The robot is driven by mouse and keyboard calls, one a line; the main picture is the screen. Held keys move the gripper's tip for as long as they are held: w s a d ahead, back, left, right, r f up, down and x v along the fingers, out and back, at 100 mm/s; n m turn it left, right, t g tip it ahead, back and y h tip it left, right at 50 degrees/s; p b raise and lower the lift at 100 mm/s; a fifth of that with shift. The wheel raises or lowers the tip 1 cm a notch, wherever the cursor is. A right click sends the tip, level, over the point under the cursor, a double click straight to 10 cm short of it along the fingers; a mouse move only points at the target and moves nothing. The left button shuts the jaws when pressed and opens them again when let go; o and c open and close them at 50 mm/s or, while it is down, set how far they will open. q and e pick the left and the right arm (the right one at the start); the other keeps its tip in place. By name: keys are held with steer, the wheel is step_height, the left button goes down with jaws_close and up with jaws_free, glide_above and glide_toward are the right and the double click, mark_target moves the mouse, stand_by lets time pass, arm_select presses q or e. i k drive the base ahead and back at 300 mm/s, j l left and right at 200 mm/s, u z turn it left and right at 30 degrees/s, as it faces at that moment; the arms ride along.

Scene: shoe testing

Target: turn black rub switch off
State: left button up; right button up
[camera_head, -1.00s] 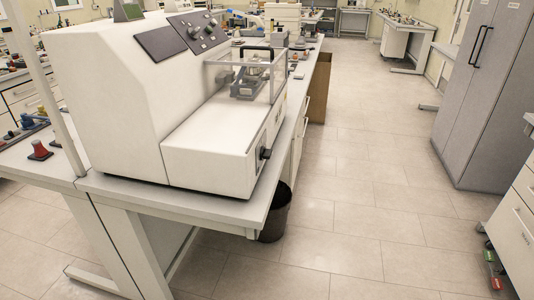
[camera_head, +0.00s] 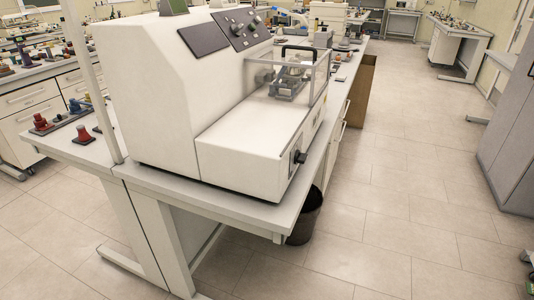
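A large white testing machine (camera_head: 160,95) stands on a grey-white bench (camera_head: 230,195) in the head view. A black switch (camera_head: 298,157) sits on the front right end of its low housing; its on or off position is too small to tell. A dark control panel (camera_head: 242,27) with knobs is on the machine's sloping top, beside a dark flat plate (camera_head: 203,39). A clear cover (camera_head: 300,72) stands over a metal fixture on the low housing. Neither of my grippers is in view.
A black bin (camera_head: 306,218) stands on the floor under the bench. Grey cabinets (camera_head: 508,140) stand at the right edge. Other benches hold small red and blue items at the left. The tiled floor between bench and cabinets is clear.

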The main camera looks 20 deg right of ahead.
mark_target(299, 158)
steer(key=i+l+u, duration=0.1)
steer(key=l+u, duration=0.4)
steer(key=l, duration=0.45)
steer(key=l+u, duration=0.5)
steer(key=l, duration=0.45)
steer(key=k, duration=0.05)
